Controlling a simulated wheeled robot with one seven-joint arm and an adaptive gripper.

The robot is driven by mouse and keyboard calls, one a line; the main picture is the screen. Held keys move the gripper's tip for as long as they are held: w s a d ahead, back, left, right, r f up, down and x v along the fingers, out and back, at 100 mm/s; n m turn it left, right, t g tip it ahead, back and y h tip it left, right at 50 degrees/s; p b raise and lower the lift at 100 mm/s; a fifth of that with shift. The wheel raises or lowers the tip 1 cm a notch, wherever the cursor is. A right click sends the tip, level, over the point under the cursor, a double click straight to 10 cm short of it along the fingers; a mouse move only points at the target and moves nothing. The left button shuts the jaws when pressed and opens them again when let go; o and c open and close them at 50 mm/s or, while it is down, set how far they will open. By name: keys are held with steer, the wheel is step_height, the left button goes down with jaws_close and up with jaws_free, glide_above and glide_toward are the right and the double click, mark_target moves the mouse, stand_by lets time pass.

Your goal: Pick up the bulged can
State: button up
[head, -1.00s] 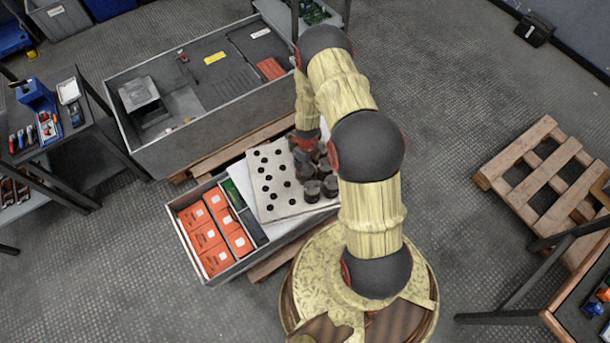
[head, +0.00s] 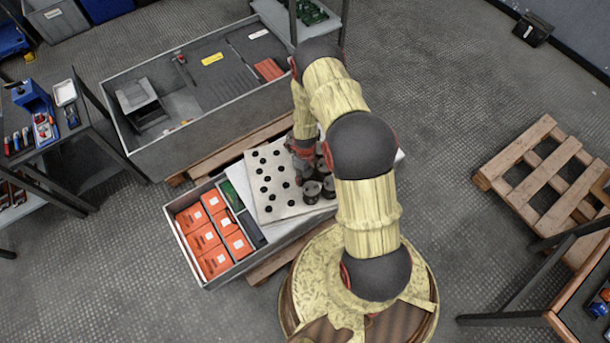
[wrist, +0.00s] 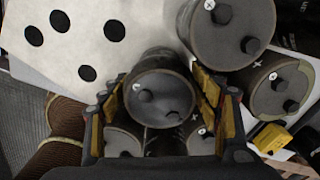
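Several grey cylindrical cans with dark studs on top stand beside a white plate with black holes (head: 268,208). In the wrist view, one grey can (wrist: 162,96) sits between the two yellow-padded fingers of my gripper (wrist: 160,76). The pads lie close along both its sides; whether they press on it is unclear. Other cans stand at the upper right (wrist: 232,32), at the right (wrist: 280,90) and partly hidden at the lower left (wrist: 122,142). I cannot tell by shape which one is bulged. In the head view, my gripper (head: 303,150) is largely hidden by the arm.
A grey crate with orange boxes (head: 211,235) stands left of the plate. A larger grey bin (head: 200,130) lies behind it. A workbench with tools (head: 45,120) is at the left, and a wooden pallet (head: 545,165) is at the right. The other cans crowd the gripper closely.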

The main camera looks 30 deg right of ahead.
steer(key=c, duration=1.2)
steer(key=shift+c, duration=0.3)
steer(key=shift+r, duration=0.15)
